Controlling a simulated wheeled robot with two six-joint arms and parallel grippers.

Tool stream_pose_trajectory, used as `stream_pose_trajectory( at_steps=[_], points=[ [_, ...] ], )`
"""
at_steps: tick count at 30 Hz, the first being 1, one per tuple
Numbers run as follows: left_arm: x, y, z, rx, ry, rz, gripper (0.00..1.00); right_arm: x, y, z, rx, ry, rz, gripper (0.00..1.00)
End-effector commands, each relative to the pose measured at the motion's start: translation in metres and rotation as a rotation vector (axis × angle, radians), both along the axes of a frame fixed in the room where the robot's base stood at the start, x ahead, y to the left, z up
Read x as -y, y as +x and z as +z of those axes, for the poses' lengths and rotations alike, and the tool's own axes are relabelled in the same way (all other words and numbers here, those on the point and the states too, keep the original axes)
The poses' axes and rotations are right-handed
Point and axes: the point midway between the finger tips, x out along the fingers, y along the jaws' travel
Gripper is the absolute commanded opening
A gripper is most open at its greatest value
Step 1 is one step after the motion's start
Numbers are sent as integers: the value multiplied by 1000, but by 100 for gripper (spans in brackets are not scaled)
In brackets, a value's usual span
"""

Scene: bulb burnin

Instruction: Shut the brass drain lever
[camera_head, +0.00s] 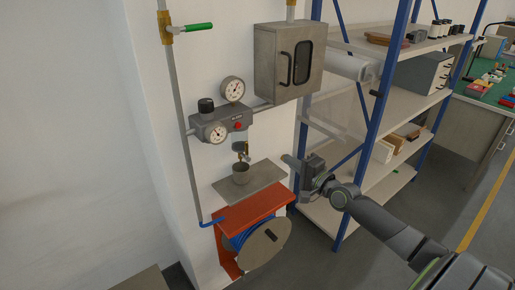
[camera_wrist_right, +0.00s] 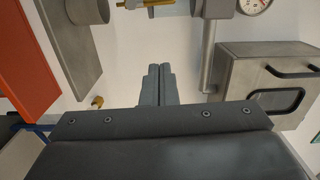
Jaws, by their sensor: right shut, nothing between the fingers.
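The brass drain lever (camera_head: 241,149) sits under the grey regulator, just above a small grey cup (camera_head: 241,174). It is small in the head view, and I cannot tell its exact angle. In the right wrist view, brass parts of the drain (camera_wrist_right: 145,3) show at the top edge, cut off by the frame. My right gripper (camera_head: 287,160) is shut and empty, to the right of the drain and apart from it. Its closed fingers also show in the right wrist view (camera_wrist_right: 158,82). My left gripper is out of view.
The regulator (camera_head: 207,118) carries gauges. A grey plate (camera_head: 262,181) holds the cup, above an orange hose reel bracket (camera_head: 228,258). A grey cabinet (camera_head: 266,62) hangs above right. A blue-framed shelf (camera_head: 370,130) stands behind my right arm. A green-handled valve (camera_head: 196,27) is top left.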

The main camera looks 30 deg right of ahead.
Motion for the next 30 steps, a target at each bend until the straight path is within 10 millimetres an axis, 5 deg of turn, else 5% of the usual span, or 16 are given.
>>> stream_pose_trajectory(
  at_steps=[14, 30],
  points=[
    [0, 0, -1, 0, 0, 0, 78, -2, 5, 4, 6, 10, 4, 0],
    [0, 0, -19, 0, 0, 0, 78, -11, 85, 3, 7, 10, 4, 0]
  ],
)
